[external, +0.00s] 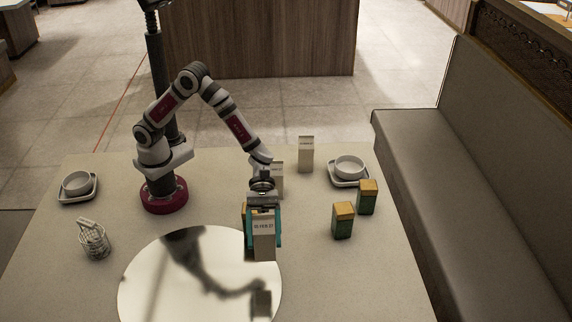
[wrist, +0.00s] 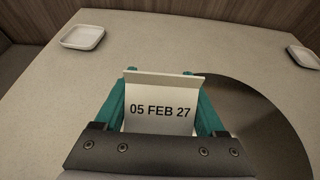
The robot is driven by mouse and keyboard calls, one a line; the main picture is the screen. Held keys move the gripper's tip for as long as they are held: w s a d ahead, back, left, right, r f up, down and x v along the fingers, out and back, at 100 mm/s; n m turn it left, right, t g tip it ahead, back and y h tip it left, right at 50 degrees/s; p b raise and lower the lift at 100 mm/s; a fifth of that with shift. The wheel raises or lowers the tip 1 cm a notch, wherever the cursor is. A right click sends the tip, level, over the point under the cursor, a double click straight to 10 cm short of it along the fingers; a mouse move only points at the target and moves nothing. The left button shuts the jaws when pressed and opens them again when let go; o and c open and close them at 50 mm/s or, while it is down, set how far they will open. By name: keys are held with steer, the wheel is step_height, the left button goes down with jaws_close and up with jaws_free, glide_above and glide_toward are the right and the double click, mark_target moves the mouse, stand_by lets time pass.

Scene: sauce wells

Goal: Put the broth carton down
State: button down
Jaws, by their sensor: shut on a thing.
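My gripper (external: 263,216) is shut on a white carton (external: 264,243), with its teal fingers on both sides. The wrist view shows the carton (wrist: 160,112) between the fingers, its face reading "05 FEB 27". The carton looks upright, over the right edge of a round mirror-like disc (external: 160,270). A gap shows between it and its reflection, so it seems held above the surface. Two similar white cartons, one (external: 306,153) at the back and one (external: 277,181) partly behind my arm, stand on the table.
Two green cartons with gold tops, one nearer (external: 343,222) and one farther (external: 367,198), stand to the right. A gold-topped thing is mostly hidden behind my gripper. Stacked white dishes sit at left (external: 77,186) and right (external: 349,170). A wire basket (external: 94,242) stands left. The front right table is clear.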

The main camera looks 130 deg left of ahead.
steer(key=shift+w+f, duration=0.2)
steer(key=shift+f, duration=0.05)
steer(key=w+a+f, duration=0.4)
steer(key=a+f, duration=0.6)
steer(key=shift+f, duration=0.25)
steer(key=shift+w, duration=0.1)
